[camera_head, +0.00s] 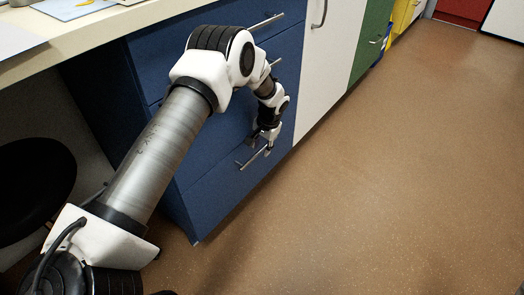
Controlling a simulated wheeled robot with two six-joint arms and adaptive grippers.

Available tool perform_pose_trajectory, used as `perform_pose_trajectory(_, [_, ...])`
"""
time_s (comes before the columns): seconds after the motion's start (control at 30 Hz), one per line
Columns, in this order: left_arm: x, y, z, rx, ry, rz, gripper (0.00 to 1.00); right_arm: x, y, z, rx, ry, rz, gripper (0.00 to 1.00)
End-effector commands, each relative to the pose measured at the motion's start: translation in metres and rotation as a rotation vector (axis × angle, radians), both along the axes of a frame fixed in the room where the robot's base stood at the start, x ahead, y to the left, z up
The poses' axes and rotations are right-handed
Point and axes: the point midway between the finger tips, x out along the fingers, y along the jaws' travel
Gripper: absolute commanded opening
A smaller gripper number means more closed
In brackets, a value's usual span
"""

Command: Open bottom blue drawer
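The blue drawer cabinet stands under the counter, and its bottom drawer (218,192) is the lowest blue front. It looks flush with the cabinet. Its metal bar handle (247,162) slants across the upper part of the front. My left arm reaches down over the cabinet, and my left gripper (267,149) is at the right part of this handle. The fingers are small and dark here, so I cannot tell whether they are closed on the bar or only beside it. My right gripper is out of view.
Upper blue drawers have bar handles (267,21), the middle one partly behind my arm. A white cabinet (325,60) and a green one (371,38) stand to the right. A black round seat (35,190) is at left. The brown floor (400,190) is clear.

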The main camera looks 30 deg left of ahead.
Motion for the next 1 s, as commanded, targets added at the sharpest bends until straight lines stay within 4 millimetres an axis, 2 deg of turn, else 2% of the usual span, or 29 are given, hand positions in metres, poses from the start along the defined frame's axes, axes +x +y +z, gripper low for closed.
perform_pose_trajectory(0.23, [0.0,0.001,-0.003,0.0,-0.001,0.0,0.37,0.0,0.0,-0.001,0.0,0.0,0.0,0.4])
perform_pose_trajectory(0.27, [0.0,0.001,-0.003,0.0,-0.001,0.0,0.3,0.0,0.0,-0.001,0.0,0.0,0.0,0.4])
perform_pose_trajectory(0.33, [0.0,0.001,-0.003,0.0,-0.001,0.0,0.05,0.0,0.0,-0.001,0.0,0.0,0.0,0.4])
perform_pose_trajectory(0.37, [0.0,0.001,-0.003,0.0,-0.001,0.0,0.0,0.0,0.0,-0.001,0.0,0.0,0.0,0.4])
perform_pose_trajectory(0.77, [0.0,-0.004,-0.002,-0.001,-0.001,-0.001,0.0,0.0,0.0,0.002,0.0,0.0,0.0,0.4])
perform_pose_trajectory(1.0, [-0.002,-0.028,-0.001,-0.001,0.001,-0.003,0.0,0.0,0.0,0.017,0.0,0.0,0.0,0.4])
